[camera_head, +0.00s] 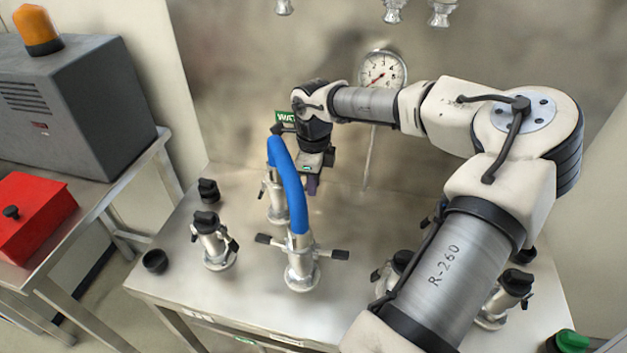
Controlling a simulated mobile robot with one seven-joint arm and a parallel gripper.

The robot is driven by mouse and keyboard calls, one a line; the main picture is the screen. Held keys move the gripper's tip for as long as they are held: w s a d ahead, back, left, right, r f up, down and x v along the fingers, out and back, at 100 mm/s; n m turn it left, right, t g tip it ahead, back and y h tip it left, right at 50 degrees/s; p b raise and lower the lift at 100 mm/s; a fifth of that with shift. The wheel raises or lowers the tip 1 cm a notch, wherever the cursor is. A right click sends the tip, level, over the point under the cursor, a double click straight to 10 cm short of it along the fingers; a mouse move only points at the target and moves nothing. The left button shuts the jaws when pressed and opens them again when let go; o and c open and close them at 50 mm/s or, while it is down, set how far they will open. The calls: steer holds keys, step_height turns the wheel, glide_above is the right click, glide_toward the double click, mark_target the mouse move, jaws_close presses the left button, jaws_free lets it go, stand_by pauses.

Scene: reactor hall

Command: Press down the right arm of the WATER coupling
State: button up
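A green sign (286,117), partly hidden by my arm and showing the letters "WAT", is on the back wall. Below it a metal coupling (277,205) stands upright at the back of the steel table. A blue hose (290,185) arches from its top to a front coupling (301,272). My gripper (312,186) points down just right of the back coupling, at about the height of its upper part. Its fingers are small and dark, so their opening and any contact are unclear. The back coupling's right arm is hidden behind the gripper and hose. The front coupling's two black-tipped arms stick out sideways.
A capped coupling (214,245) and a loose black cap (155,261) are at the table's left. More couplings (497,302) stand at the right, partly behind my arm. A pressure gauge (382,72) is on the wall.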

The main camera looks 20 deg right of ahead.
jaws_close()
steer(key=shift+f, duration=0.1)
steer(key=shift+s+d+f+t+y+b, duration=0.2)
steer(key=shift+f+t+y+b, duration=0.25)
steer(key=shift+y+b, duration=0.3)
step_height(320, 180, down, 2)
steer(key=t+y+b, duration=0.2)
steer(key=b, duration=0.1)
steer(key=shift+d+f+y+b, duration=0.15)
steer(key=shift+y+b, duration=0.15)
steer(key=shift+y, duration=0.05)
steer(key=f+t+y+b, duration=0.1)
steer(key=y+b, duration=0.1)
steer(key=b, duration=0.3)
steer(key=shift+f+t+y, duration=0.3)
steer(key=shift+f+t, duration=0.05)
steer(key=shift+f, duration=0.05)
steer(key=b, duration=0.1)
steer(key=t+y+b, duration=0.1)
steer(key=b, duration=0.1)
steer(key=shift+w+a+f+y, duration=0.1)
steer(key=shift+a+f+y, duration=0.15)
steer(key=shift+f+y, duration=0.05)
steer(key=shift+b, duration=0.35)
steer(key=shift+r, duration=0.1)
